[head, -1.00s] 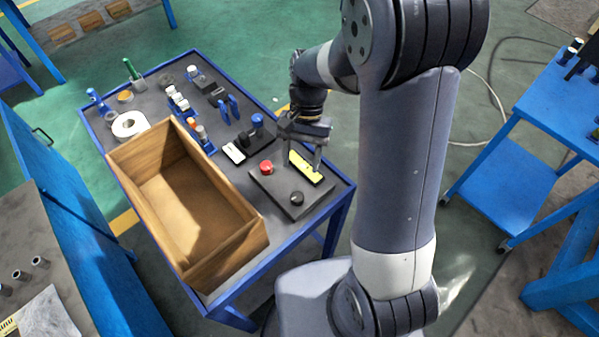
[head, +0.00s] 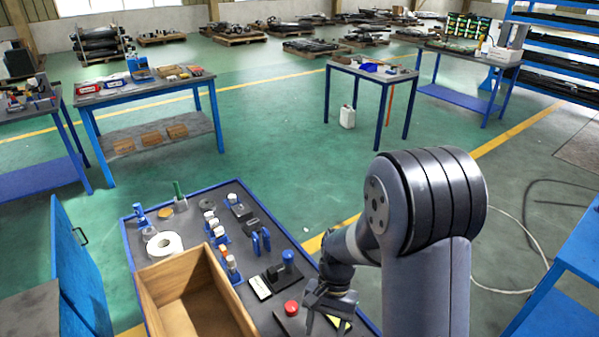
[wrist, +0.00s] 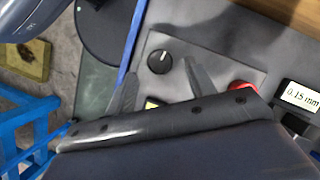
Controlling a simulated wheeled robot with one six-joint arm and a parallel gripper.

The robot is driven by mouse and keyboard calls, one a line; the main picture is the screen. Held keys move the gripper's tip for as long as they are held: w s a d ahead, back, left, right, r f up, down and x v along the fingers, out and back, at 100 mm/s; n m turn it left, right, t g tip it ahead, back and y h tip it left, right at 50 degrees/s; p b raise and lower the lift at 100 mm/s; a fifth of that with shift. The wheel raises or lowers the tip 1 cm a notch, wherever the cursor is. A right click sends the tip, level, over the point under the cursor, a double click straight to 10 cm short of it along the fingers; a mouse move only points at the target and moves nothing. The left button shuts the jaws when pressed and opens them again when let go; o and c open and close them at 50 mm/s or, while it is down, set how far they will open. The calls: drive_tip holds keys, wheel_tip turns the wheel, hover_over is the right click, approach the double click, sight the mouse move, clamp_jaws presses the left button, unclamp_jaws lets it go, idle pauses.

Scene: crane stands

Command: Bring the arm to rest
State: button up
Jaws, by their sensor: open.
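My gripper (head: 330,318) hangs over the near right end of a blue-edged work table (head: 128,248). In the wrist view my gripper (wrist: 160,85) shows two fingers spread apart with nothing held between them. The red button also shows in the head view (head: 291,307), left of my gripper. My arm reaches to the gripper from the right.
An open wooden box (head: 165,270) stands at the table's left. A blue cabinet (head: 80,270) is left; a blue cart (head: 565,290) is right.

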drive_tip(key=x, duration=0.3)
drive_tip(key=shift+s+f, duration=0.1)
drive_tip(key=shift+f, duration=0.1)
drive_tip(key=shift+r, duration=0.1)
drive_tip(key=v, duration=1)
drive_tip(key=x, duration=1)
drive_tip(key=n, duration=0.2)
drive_tip(key=n+h+p, duration=0.1)
drive_tip(key=n, duration=0.1)
drive_tip(key=shift+a+h, duration=0.2)
drive_tip(key=shift+h, duration=0.1)
drive_tip(key=n+h+p, duration=0.1)
drive_tip(key=n, duration=0.2)
drive_tip(key=n+h+p, duration=0.1)
drive_tip(key=n, duration=0.2)
drive_tip(key=shift+a+n, duration=0.15)
drive_tip(key=shift+n, duration=0.15)
drive_tip(key=n+h+p, duration=0.1)
drive_tip(key=n, duration=0.1)
drive_tip(key=n+t, duration=0.1)
drive_tip(key=n, duration=0.1)
drive_tip(key=shift+s+a+r+n+t+h+p, duration=0.1)
drive_tip(key=shift+s+n+t+h+p, duration=0.05)
drive_tip(key=shift+n+t+h+p, duration=0.2)
drive_tip(key=n+t, duration=0.1)
drive_tip(key=n, duration=0.1)
drive_tip(key=n+p, duration=0.1)
drive_tip(key=n, duration=0.1)
drive_tip(key=shift+f+n+t+h, duration=0.2)
drive_tip(key=shift+n+t+h, duration=0.15)
